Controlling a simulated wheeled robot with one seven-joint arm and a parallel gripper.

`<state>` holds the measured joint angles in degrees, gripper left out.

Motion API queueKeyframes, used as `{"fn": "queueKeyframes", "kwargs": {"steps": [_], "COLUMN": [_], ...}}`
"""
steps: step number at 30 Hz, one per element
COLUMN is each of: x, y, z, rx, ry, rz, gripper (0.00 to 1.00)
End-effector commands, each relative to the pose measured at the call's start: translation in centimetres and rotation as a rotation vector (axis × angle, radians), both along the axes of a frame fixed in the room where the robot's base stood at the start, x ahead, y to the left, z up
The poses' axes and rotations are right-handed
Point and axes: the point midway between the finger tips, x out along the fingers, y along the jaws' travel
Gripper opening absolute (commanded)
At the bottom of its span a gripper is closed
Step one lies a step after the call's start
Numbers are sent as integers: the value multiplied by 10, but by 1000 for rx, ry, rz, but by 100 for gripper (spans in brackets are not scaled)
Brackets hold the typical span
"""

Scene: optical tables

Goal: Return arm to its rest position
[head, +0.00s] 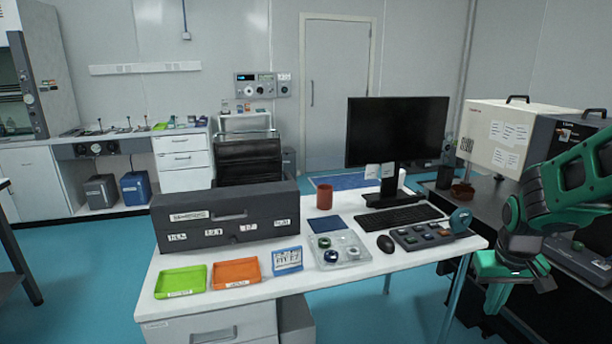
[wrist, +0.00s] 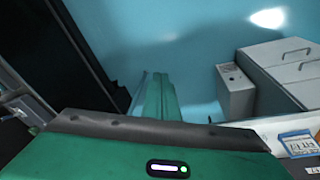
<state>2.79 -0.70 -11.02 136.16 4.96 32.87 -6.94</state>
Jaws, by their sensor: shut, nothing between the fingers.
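My gripper (head: 494,300) is at the right of the head view, at the end of my green arm. It hangs pointing down, just past the right end of the white desk (head: 300,277), apart from the desk. In the wrist view the green fingers (wrist: 160,92) are together and empty, with the blue floor below them. My arm is bent, with its forearm and elbow at the right edge of the head view.
A dark bench (head: 494,198) with a beige box (head: 503,137) stands behind my arm. The desk holds a monitor (head: 397,130), keyboard (head: 401,218), dark drawer box (head: 225,212), green tray (head: 181,282), orange tray (head: 236,273) and clear organizer (head: 352,246). Blue floor beside the desk is free.

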Motion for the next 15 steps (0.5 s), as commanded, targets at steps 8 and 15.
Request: {"fn": "queueKeyframes", "kwargs": {"steps": [8, 15], "x": [-111, -191], "y": [-10, -1], "z": [42, 58], "rx": [68, 129], "ry": [69, 123], "rz": [-195, -330], "gripper": [0, 0]}}
